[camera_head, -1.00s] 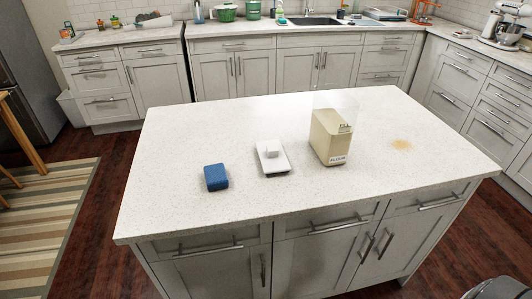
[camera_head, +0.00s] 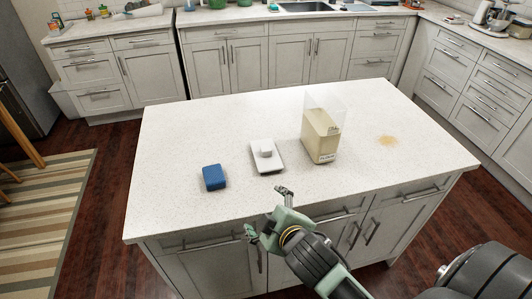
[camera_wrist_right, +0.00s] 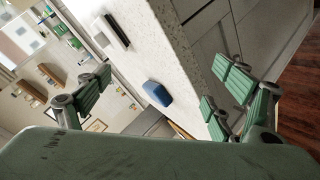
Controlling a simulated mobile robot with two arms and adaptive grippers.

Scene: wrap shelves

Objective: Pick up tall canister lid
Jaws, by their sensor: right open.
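The canister lid (camera_head: 265,155) is a flat white piece with a small raised block on it, lying on the island top in the head view. The tall canister (camera_head: 319,134) stands upright to its right, clear above and filled with pale flour-like content, with no lid on it. In the right wrist view the white lid (camera_wrist_right: 113,31) lies at the upper left, partly cut by the angle. My right gripper (camera_head: 268,213) is open and empty at the island's front edge, nearer than the lid and apart from it. My left gripper is not in view.
A blue sponge-like block (camera_head: 214,177) lies left of the lid; it also shows in the right wrist view (camera_wrist_right: 157,93). Counters stand behind.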

